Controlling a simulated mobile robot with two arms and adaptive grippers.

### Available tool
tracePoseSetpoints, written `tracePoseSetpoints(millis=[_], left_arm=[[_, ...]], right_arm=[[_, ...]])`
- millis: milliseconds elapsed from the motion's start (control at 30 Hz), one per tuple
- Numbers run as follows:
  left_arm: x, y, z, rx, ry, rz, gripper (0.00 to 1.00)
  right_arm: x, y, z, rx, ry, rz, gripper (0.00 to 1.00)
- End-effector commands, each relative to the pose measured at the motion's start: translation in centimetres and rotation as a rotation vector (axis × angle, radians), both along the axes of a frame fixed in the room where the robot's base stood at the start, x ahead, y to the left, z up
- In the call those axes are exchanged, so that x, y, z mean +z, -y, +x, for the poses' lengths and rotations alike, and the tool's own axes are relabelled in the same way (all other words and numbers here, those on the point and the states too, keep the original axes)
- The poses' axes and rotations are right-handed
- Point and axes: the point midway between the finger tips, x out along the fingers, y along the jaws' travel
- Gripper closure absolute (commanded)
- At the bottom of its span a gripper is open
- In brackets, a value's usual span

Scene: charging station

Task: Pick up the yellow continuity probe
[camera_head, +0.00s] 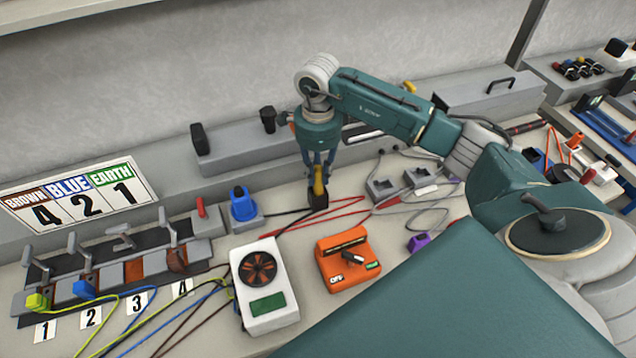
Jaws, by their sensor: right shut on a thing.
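The yellow continuity probe (318,180) stands upright on the bench, behind the orange box. Its lower end meets a small black block (318,201); I cannot tell whether that is a holder or part of the probe. My right gripper (318,168) points down from above and is shut on the probe, with its fingers on both sides of the yellow part. The fingers partly hide the probe. My left gripper is not in view.
A white meter with a fan (265,285) and an orange switch box (347,258) stand in front. A blue plug (243,204) sits left of the probe. Red and black cables lie around its foot. Levers and numbered terminals (110,262) fill the left. A grey ledge runs behind.

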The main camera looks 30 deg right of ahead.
Motion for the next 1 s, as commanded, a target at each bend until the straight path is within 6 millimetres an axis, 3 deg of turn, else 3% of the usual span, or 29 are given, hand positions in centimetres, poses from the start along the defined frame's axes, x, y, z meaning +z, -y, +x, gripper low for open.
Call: tracePoseSetpoints(millis=[267,467,667,833,1000], left_arm=[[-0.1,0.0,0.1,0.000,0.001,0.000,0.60],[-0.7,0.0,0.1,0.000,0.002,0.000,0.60],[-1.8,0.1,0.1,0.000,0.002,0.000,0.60],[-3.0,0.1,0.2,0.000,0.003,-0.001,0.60],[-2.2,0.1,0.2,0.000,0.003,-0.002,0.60]], right_arm=[[0.3,0.0,0.1,0.000,0.001,0.000,1.00],[2.1,0.0,0.2,0.000,0.005,-0.001,1.00],[6.2,0.0,0.2,0.001,0.008,-0.001,1.00],[11.3,0.0,0.2,0.000,0.010,0.000,1.00],[16.0,0.1,0.1,-0.002,0.005,-0.003,1.00]])
